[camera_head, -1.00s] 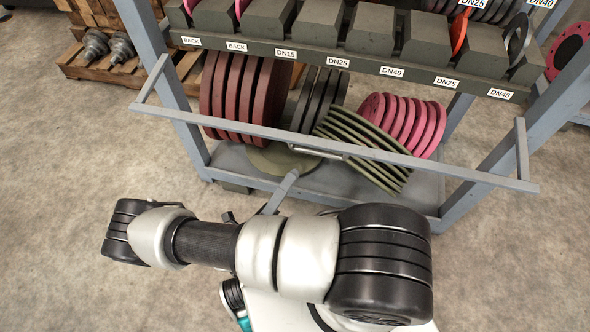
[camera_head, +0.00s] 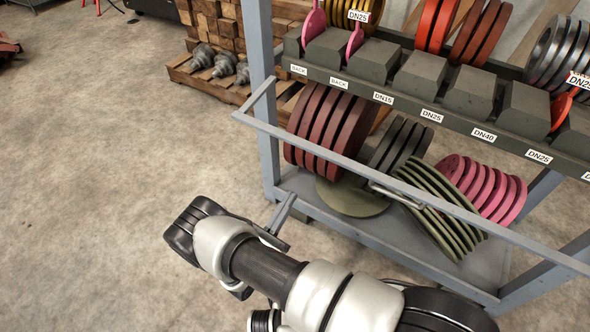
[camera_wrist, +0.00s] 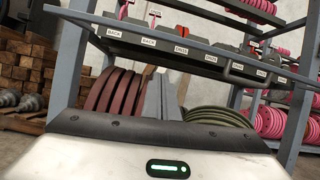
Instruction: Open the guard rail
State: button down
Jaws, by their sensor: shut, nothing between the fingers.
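The guard rail (camera_head: 310,148) is a long grey bar across the front of the rack, standing out from it on short side arms. It has a small metal handle (camera_head: 397,194) on the bar. In the wrist view the rail (camera_wrist: 115,25) crosses above my fingers. My gripper (camera_head: 287,200) is shut and empty, with its fingers pointing up toward the rack. It is below and left of the handle in the head view, apart from it. In the wrist view my fingers (camera_wrist: 161,93) stand together at the centre.
Behind the rail, the lower shelf (camera_head: 300,188) holds dark red, grey, olive and pink discs, some leaning. A labelled upper shelf (camera_head: 410,105) holds blocks and more rings. Wooden pallets (camera_head: 215,75) stand at the back left. The floor (camera_head: 100,160) on the left is clear.

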jog(key=w+d+r, duration=0.3)
jog(key=w+r, duration=0.4)
jog(key=r, duration=0.1)
jog(key=shift+w+m+y+b, duration=0.3)
jog(key=shift+w+m+b, duration=0.05)
jog(key=shift+m+b, duration=0.1)
jog(key=shift+d, duration=0.1)
